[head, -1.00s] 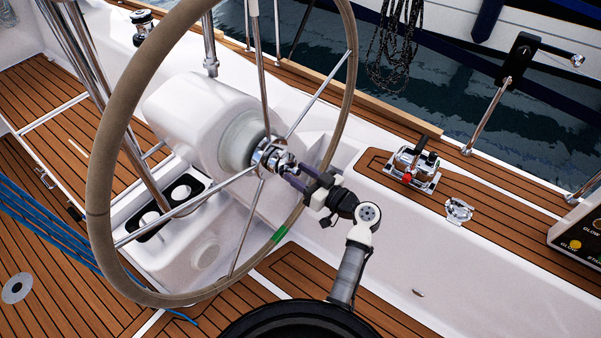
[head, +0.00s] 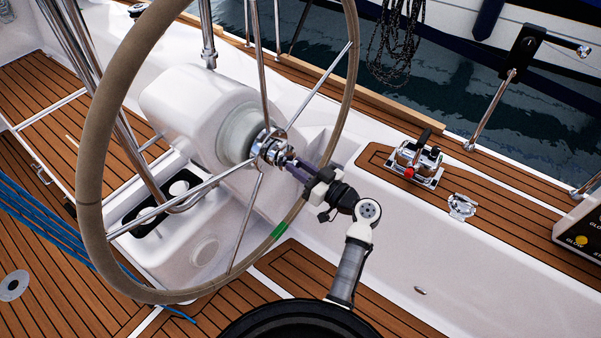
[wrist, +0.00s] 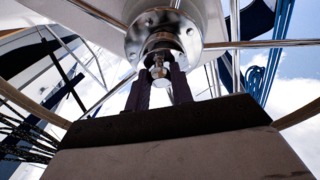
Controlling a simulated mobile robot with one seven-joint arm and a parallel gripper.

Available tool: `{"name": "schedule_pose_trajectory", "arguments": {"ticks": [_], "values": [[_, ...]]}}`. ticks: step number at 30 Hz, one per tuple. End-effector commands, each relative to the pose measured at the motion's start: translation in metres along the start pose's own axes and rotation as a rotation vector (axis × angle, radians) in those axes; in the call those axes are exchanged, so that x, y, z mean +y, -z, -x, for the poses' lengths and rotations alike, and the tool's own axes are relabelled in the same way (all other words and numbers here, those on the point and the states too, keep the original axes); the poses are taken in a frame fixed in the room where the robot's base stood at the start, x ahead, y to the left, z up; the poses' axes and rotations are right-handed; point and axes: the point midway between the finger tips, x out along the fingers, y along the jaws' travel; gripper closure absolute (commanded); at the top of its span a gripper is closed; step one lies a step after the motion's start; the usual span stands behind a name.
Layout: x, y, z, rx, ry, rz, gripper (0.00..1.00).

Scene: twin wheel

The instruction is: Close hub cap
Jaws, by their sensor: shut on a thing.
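The chrome hub (head: 268,147) sits at the middle of the large steering wheel (head: 92,160), on the white pedestal (head: 200,108). In the wrist view the round hub (wrist: 162,33) shows at the top middle, with a small shiny fitting at its centre. My gripper (head: 290,163) reaches to the hub from the lower right. In the wrist view my gripper's two dark fingers (wrist: 162,82) stand on either side of the small chrome cap (wrist: 161,72), and they are shut on it. Whether the cap is fully seated against the hub cannot be told.
Several chrome spokes (head: 322,90) spread from the hub to the rim around my gripper. A winch-like lever control (head: 415,160) stands on the right side deck. Blue ropes (head: 45,225) lie at the left. The teak floor (head: 60,280) is open at lower left.

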Motion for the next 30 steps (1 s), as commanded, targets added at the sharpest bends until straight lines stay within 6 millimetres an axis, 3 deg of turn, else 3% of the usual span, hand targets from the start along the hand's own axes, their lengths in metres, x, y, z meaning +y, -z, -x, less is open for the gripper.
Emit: {"name": "schedule_pose_trajectory", "arguments": {"ticks": [1, 21, 30], "values": [[0.002, -0.009, -0.001, 0.019, 0.003, 0.003, 1.0], [0.003, -0.019, -0.012, 0.235, 0.042, -0.012, 1.0], [0.002, -0.014, -0.016, 0.303, 0.054, -0.019, 1.0]]}}
